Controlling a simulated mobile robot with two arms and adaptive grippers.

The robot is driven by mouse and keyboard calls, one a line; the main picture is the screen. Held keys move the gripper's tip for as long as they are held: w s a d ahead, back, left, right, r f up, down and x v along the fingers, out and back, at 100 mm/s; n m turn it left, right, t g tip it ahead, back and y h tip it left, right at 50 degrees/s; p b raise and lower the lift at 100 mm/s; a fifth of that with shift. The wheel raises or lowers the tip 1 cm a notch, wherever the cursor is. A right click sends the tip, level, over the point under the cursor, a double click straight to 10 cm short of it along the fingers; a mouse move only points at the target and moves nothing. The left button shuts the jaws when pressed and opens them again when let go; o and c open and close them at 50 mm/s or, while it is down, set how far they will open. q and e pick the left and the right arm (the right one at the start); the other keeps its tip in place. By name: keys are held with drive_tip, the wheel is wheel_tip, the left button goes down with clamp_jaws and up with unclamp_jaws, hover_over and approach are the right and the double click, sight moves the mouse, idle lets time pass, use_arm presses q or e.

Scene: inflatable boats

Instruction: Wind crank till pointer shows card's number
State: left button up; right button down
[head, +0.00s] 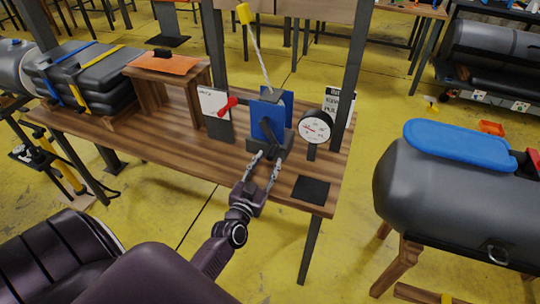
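A blue winch-like block (267,112) on a dark base stands on the wooden table. A dark crank arm (268,128) shows on its front face. A round white dial (316,127) with a red pointer stands to its right; its numbers are too small to read. A white card (213,101) stands at left, with a red handle-like piece (228,106) in front; its text is unreadable. Another card (331,104) is partly hidden behind the dial. My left gripper (267,156) has its fingers spread, just in front of the base. Contact with the crank cannot be told. My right gripper is not in view.
A pale line with a yellow end (243,14) rises from the block. A dark square pad (311,189) lies at the table's right front corner. An orange-topped wooden stand (165,64) and strapped dark bundles (85,75) fill the left. A grey boat (450,190) stands at right.

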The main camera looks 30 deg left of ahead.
sight(269, 159)
use_arm(q)
drive_tip(key=shift+x, duration=1.55)
drive_tip(key=shift+c, duration=0.3)
clamp_jaws()
